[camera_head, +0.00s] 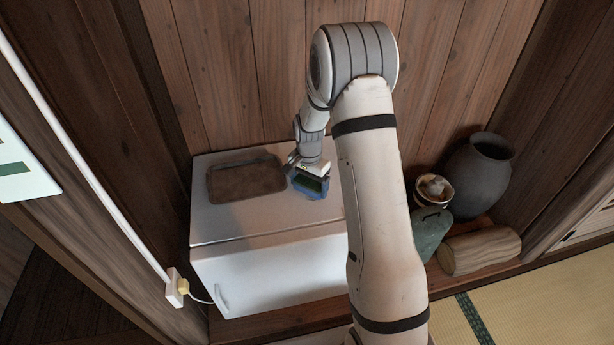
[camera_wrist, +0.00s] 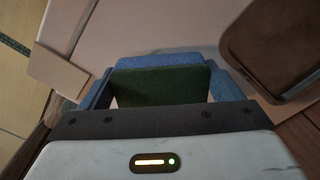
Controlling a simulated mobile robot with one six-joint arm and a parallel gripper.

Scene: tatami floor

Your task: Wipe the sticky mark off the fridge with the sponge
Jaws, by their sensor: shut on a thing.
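The small white fridge (camera_head: 270,272) stands against the wooden wall, its pale top also filling much of the wrist view (camera_wrist: 190,25). My gripper (camera_head: 311,191) is over the right part of the fridge top. Its blue fingers are shut on the sponge (camera_head: 313,184), which has a dark green face and a blue layer. In the wrist view the sponge (camera_wrist: 162,86) sits between the two fingers. I cannot tell whether the sponge touches the fridge top. No sticky mark can be made out; my arm and gripper hide part of the top.
A brown tray (camera_head: 246,180) lies on the fridge top, left of my gripper; it shows in the wrist view (camera_wrist: 270,50). Right of the fridge are a dark vase (camera_head: 478,175), a bowl (camera_head: 434,190), a green object (camera_head: 430,232) and a log (camera_head: 480,250). A plug (camera_head: 178,288) is at left.

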